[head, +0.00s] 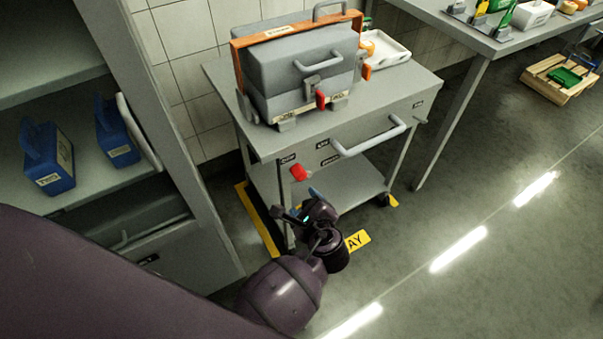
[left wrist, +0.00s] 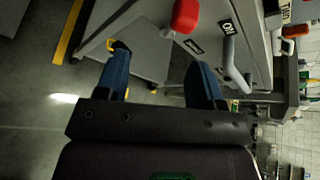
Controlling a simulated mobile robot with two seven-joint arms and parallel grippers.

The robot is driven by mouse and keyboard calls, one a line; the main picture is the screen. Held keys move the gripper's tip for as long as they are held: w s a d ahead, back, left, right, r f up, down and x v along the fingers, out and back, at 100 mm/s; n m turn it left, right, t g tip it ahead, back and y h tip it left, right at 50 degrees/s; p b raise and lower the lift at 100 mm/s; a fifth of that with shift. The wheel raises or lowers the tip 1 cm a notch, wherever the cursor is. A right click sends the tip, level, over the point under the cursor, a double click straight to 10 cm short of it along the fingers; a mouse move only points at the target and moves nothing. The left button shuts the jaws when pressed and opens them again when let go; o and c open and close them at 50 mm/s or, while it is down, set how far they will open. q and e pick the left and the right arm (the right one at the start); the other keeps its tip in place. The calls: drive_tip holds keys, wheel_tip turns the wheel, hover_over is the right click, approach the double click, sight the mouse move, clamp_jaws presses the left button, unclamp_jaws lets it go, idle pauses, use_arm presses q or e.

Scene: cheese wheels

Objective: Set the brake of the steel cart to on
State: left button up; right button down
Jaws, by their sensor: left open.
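The steel cart (head: 265,140) stands against the tiled wall. A red knob (head: 299,172), which looks like the brake handle, sticks out at its front left, below the top. My left gripper (head: 298,203) is just below the knob in the head view. It also shows in the left wrist view (left wrist: 158,58), with its blue fingers apart and nothing between them. The knob lies beyond the fingertips. My right gripper is not in view.
A grey case in an orange frame (head: 240,70) and a white tray (head: 390,50) sit on the cart. A shelf unit (head: 90,195) with blue containers stands at the left. A table (head: 440,15) stands at the right. The floor in front is clear.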

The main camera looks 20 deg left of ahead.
sight(302, 179)
use_arm(q)
drive_tip(key=shift+m+y, duration=0.6)
drive_tip(key=shift+m, duration=0.1)
drive_tip(key=w+a+b, duration=0.1)
drive_tip(key=w, duration=0.1)
drive_tip(key=w+a+f+b, duration=0.1)
drive_tip(key=w+b, duration=0.1)
drive_tip(key=w, duration=0.1)
drive_tip(key=w+a+b, duration=0.1)
drive_tip(key=w+a, duration=0.1)
drive_tip(key=shift+w+f+b, duration=0.3)
drive_tip(key=shift+w+f, duration=0.1)
drive_tip(key=shift+w+a+t+b, duration=0.3)
drive_tip(key=shift+w+a, duration=0.3)
drive_tip(key=shift+w, duration=0.1)
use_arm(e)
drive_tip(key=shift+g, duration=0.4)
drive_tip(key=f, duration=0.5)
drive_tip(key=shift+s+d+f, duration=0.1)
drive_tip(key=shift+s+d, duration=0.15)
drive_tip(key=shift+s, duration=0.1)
use_arm(q)
drive_tip(key=shift+r, duration=0.1)
drive_tip(key=shift+c, duration=0.4)
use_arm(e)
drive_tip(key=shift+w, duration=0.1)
use_arm(q)
clamp_jaws()
